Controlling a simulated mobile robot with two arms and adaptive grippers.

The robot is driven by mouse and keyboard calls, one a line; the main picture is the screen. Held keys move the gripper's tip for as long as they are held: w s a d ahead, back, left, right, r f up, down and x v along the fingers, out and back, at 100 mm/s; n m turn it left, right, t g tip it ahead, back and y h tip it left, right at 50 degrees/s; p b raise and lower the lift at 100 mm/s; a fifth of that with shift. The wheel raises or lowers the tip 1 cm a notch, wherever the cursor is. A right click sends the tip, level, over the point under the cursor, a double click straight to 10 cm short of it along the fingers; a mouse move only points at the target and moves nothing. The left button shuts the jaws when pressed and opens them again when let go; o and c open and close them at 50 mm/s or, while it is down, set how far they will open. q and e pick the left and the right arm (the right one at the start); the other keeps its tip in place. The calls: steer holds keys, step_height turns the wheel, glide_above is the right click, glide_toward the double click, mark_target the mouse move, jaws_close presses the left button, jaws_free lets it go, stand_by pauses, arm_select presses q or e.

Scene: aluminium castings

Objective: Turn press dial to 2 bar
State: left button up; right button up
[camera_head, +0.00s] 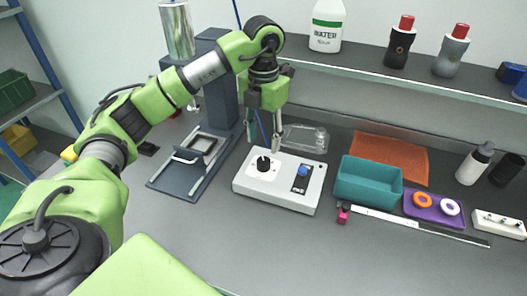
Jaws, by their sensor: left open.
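A white control box (276,197) stands on the grey bench in the middle. A black dial knob (263,165) sits on a white plate at its left side, and a blue button (303,171) on a dark panel at its right. The dial's markings and setting are too small to read. My left gripper (263,148) points down just above and behind the knob, fingers apart and empty. I cannot tell whether a finger touches the box. The dark press (172,183), with a silver cylinder (177,30), stands left of the box. My right gripper is not in view.
A clear tray (305,138) lies behind the box. To the right are a teal bin (367,182), an orange mat (392,155), a purple tray (433,216) with rings and a long ruler-like strip (420,226). A shelf (420,77) with bottles runs along the back. The front bench is clear.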

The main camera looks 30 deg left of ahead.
arm_select(q)
steer(key=shift+r, duration=2.3)
